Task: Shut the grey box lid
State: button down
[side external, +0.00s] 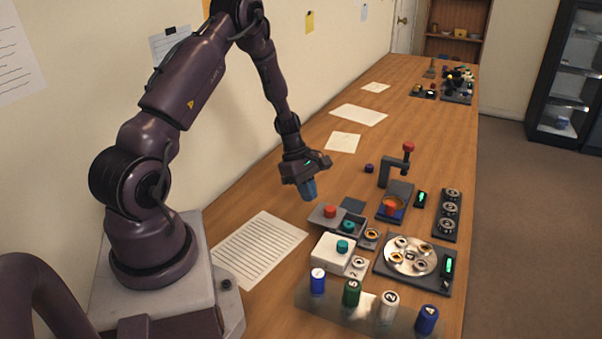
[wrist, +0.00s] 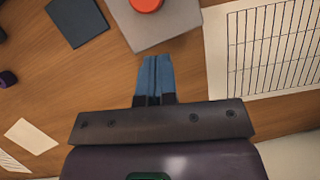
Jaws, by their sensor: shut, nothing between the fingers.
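The grey box (side external: 318,217) stands on the wooden table, right of the paper sheet. A red knob (side external: 330,211) sits on its upper grey surface, and a teal knob (side external: 348,225) shows at its right side. I cannot tell how far its lid is open. In the wrist view the grey box's flat surface (wrist: 172,30) and red knob (wrist: 147,4) show at the top edge, partly cut off. My gripper (side external: 309,196) has blue fingers, shut and empty, above the table just left of and behind the box. The fingertips (wrist: 156,60) point toward it.
A dark flat square (side external: 353,205) lies behind the box. A white box (side external: 332,252) with a teal knob stands in front. A dark stand (side external: 386,172), a round tray (side external: 433,262) and several numbered cylinders (side external: 351,292) crowd the right and front.

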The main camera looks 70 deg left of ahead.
aim_at(319, 209)
jog(key=shift+w+d+r, duration=0.1)
jog(key=shift+w+d, duration=0.35)
jog(key=shift+d, duration=0.25)
jog(key=shift+w+d+r, duration=0.1)
jog(key=shift+w+d, duration=0.3)
jog(key=shift+d, duration=0.3)
jog(key=w+d, duration=0.4)
jog(key=shift+w+d, duration=0.2)
jog(key=shift+w, duration=0.05)
